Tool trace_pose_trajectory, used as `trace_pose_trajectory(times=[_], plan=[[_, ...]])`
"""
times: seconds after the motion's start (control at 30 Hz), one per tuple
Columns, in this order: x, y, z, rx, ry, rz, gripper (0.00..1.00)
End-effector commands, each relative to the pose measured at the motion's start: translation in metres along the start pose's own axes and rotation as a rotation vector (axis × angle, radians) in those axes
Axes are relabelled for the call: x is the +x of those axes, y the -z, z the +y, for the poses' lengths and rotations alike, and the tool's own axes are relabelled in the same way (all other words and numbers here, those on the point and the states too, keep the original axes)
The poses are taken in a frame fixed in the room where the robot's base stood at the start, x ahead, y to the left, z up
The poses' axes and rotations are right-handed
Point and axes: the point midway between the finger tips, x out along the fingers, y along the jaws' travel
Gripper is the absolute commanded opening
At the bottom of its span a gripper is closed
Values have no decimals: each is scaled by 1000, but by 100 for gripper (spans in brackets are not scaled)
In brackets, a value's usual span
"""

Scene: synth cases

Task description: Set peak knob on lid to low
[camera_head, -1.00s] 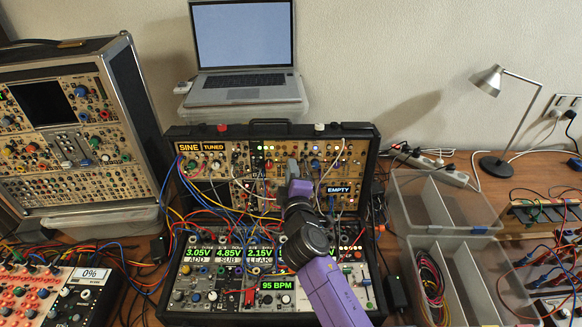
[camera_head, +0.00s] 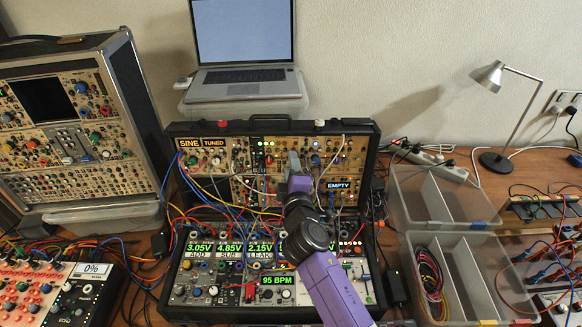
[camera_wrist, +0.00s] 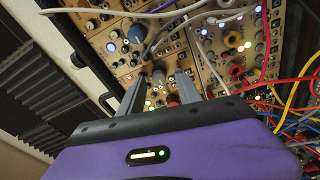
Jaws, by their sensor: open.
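The open case's upright lid (camera_head: 352,148) carries tan module panels with many small knobs, jacks and patch cables. Displays on it read SINE, TUNED and EMPTY. My gripper (camera_head: 293,160) is in front of the middle of the lid, reaching up from the lower right. In the wrist view my gripper (camera_wrist: 162,82) is open, its two grey fingers pointing at the panel. A small grey knob (camera_wrist: 158,76) shows between the fingertips; contact cannot be told. A blue knob (camera_wrist: 135,34) lies beyond them. The lettering is too small to read, so I cannot tell which knob is peak.
Patch cables (camera_wrist: 262,50) hang close right of the fingers. The case's lower half (camera_head: 205,285) holds more modules with green displays. A laptop (camera_head: 243,75) stands behind, another synth case (camera_head: 60,150) at left, clear bins (camera_head: 440,200) at right.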

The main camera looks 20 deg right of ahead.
Motion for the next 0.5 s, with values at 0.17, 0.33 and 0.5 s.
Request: trace_pose_trajectory(times=[0.17,0.33,0.5], plan=[[-8,0,-1,0,1,0,41],[-34,0,-2,0,1,1,41],[-60,0,-2,1,1,1,41]])
